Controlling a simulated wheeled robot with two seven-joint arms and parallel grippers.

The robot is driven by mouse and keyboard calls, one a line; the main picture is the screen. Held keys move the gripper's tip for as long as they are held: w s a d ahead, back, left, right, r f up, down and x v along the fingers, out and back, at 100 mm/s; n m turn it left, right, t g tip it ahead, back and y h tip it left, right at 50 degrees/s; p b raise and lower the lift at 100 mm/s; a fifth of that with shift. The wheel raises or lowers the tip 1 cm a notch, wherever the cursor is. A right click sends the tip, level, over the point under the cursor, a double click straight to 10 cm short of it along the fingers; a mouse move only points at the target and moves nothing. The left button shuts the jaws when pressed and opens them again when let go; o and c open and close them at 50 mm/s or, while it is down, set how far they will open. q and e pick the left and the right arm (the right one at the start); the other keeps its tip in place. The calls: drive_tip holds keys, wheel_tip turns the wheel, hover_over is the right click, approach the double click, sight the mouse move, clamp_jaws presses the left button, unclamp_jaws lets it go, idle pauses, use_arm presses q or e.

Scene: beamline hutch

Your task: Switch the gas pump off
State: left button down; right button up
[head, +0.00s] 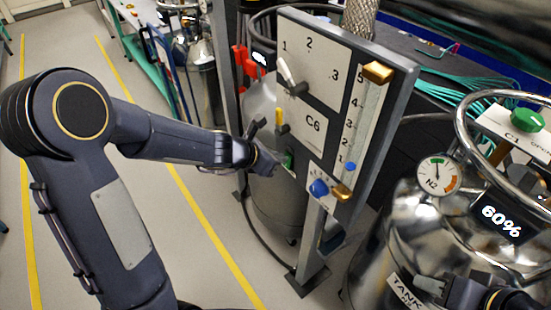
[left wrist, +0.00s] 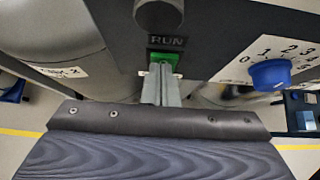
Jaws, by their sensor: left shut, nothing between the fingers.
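The upright control panel (head: 312,120), marked C6, stands in the middle of the head view. A small green switch (head: 288,160) sits on its lower left side. In the left wrist view the green switch (left wrist: 166,60) is below a dark label reading RUN (left wrist: 166,41). My left gripper (head: 270,160) is shut and empty at the green switch. Its fingertips (left wrist: 161,72) overlap the lower part of the switch in the wrist view; I cannot tell whether they touch. My right gripper (head: 430,285) is at the lower right, by the steel tank; its opening is unclear.
A blue knob (head: 319,188) with a number scale sits right of the switch. A yellow lever (head: 281,122) and brass slider ends are on the panel. Clear floor lies left.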

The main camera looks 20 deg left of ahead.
use_arm(q)
drive_tip(key=shift+r, duration=0.1)
drive_tip(key=shift+r+p, duration=0.75)
use_arm(e)
drive_tip(key=shift+r, duration=0.75)
